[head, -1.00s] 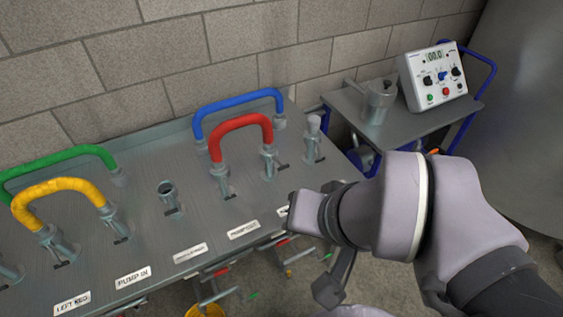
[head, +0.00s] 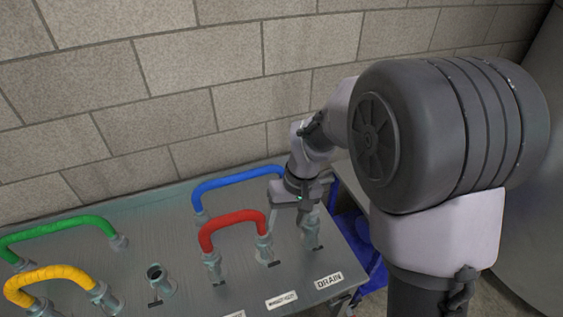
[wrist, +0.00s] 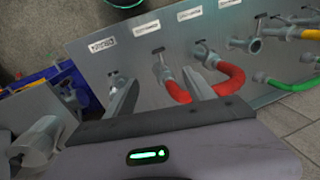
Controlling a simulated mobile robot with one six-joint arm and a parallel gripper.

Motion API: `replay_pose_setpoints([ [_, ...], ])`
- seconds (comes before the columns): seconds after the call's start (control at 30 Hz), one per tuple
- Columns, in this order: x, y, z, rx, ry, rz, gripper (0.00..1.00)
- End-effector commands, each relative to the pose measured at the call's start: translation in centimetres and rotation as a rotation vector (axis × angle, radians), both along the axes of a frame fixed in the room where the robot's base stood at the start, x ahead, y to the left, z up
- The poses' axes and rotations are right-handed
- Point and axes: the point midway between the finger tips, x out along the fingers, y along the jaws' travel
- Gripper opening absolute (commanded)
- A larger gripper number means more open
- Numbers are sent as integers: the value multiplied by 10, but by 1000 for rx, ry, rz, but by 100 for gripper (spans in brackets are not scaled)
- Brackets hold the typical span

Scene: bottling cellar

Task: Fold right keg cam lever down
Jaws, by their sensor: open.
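Each fitting on the grey panel (head: 180,235) has a small dark lever bar at its foot. One bar (head: 275,264) lies by the right end of the red hose (head: 235,217); another (head: 318,248) lies by the rightmost fitting (head: 310,232), behind the "DRAIN" label (head: 329,280). I cannot make out which fitting is marked right keg. My gripper (head: 290,208) is open above the back right of the panel, near the rightmost fitting. In the wrist view its two fingers (wrist: 158,80) straddle a red hose end (wrist: 175,90), apparently above it. The fingers hide part of the panel.
A blue hose (head: 235,180) arches behind the red one. Green (head: 60,228) and yellow (head: 55,272) hoses stand at the left. An open fitting (head: 157,276) stands between yellow and red. The block wall (head: 180,90) rises close behind. A blue-framed cart (head: 350,235) adjoins the right.

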Motion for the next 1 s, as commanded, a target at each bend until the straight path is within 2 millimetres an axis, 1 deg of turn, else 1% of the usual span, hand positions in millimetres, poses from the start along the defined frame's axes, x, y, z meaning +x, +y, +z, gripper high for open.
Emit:
replay_pose_setpoints([
  [0.07,4,3,-9,-1,21,28,63],
  [0.17,4,5,-26,-1,28,36,63],
  [0.23,3,8,-42,-1,28,35,63],
  [0.5,-2,23,-124,-1,29,33,63],
  [0.6,-3,28,-150,-2,28,34,63],
  [0.7,-4,31,-168,-2,27,34,63],
  [0.8,-4,34,-179,-2,25,33,63],
  [1.0,-4,35,-186,-1,25,31,63],
])
